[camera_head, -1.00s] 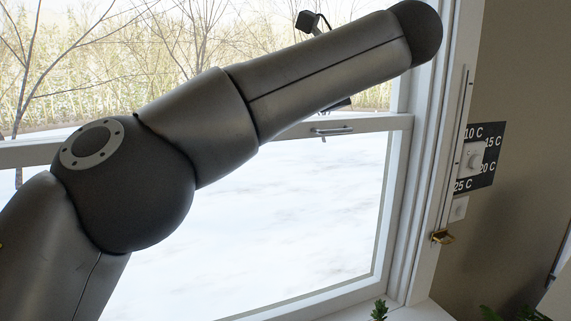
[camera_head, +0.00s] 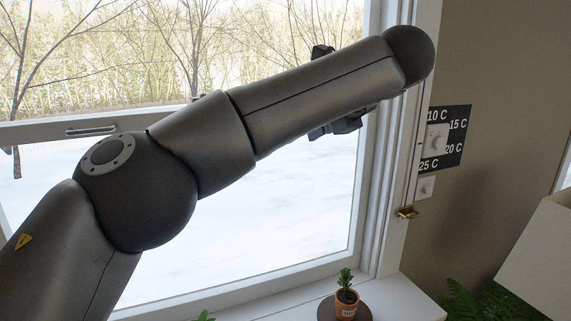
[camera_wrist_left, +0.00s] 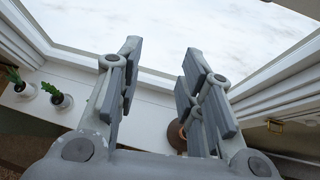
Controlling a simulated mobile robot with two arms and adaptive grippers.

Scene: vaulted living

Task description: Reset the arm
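My left arm (camera_head: 320,95) comes in from the left in the head view and stretches up to the right in front of the window. My left gripper is mostly hidden behind the arm there, with dark parts showing above and below the link. In the left wrist view, my left gripper (camera_wrist_left: 163,52) is open, its two grey fingers wide apart with nothing between them. The fingers point toward the window and its sill. My right gripper is in neither view.
The window frame (camera_head: 371,180) stands behind the arm. A dial (camera_head: 436,140) is on the wall at right. A small potted plant (camera_head: 346,300) stands on the sill, and a lampshade (camera_head: 540,255) is at lower right. Potted plants (camera_wrist_left: 57,98) line the left of the wrist view.

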